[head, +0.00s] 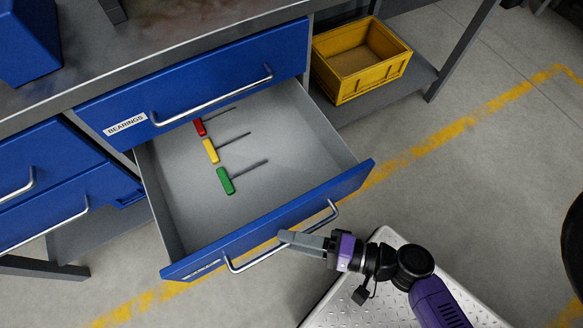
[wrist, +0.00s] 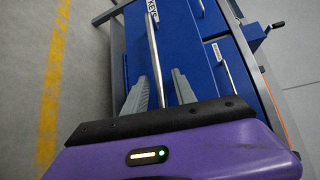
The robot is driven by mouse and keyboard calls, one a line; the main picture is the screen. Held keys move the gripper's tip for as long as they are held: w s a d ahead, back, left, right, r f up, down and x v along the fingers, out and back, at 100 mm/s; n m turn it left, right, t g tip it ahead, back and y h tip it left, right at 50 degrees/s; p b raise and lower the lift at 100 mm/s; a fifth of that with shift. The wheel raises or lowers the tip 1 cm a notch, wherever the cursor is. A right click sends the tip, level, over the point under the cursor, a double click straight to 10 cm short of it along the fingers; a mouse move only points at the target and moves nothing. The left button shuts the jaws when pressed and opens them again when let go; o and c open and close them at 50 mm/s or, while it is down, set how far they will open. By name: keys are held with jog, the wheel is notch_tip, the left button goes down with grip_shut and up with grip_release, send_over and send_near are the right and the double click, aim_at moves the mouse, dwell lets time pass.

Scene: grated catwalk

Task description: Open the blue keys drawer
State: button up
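The blue keys drawer (head: 345,188) is pulled well out below the bearings drawer in the head view. Its KEYS label (wrist: 153,10) reads in the wrist view; in the head view it is too slanted to read. Its silver bar handle (head: 250,262) also shows in the wrist view (wrist: 152,45). Inside lie a red (head: 200,127), a yellow (head: 211,150) and a green (head: 225,181) T-handle key. My gripper (head: 288,237) is at the middle of the handle. In the wrist view its fingers (wrist: 158,88) stand apart, with the bar running between them and a gap visible.
The bearings drawer (head: 210,75) above is shut. More blue drawers (head: 60,170) are at left. A yellow bin (head: 345,83) sits on the low shelf at right. Open floor (head: 500,180) with a yellow line lies right and in front.

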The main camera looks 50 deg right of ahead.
jog(key=v, duration=0.7)
jog(key=shift+s+p, duration=0.3)
jog(key=shift+p, duration=0.1)
jog(key=shift+d, duration=0.15)
